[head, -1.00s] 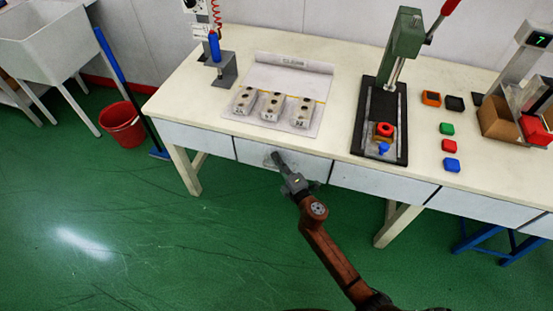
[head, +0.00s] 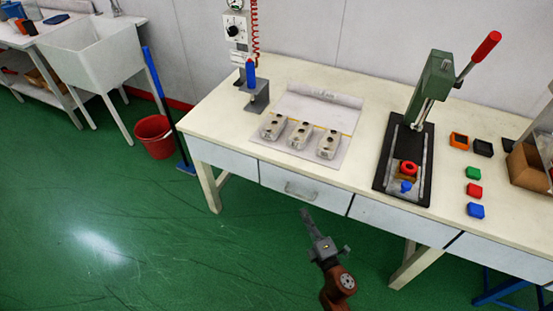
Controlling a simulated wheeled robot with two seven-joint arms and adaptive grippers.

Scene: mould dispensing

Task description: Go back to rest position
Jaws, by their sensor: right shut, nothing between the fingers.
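My right gripper (head: 308,218) is in front of the table's drawers, low and over the green floor. Its fingers are together and hold nothing. It is apart from the table and everything on it. The orange-brown wrist of my right arm (head: 338,285) comes in from the bottom edge. My left gripper and left arm are out of view.
The white workbench (head: 215,118) carries three metal moulds (head: 299,135) on a pale mat, a green lever press (head: 433,85), a blue dispenser (head: 250,75) and small coloured pieces. A red bucket (head: 155,137) and white sink (head: 100,60) stand left. The floor at lower left is clear.

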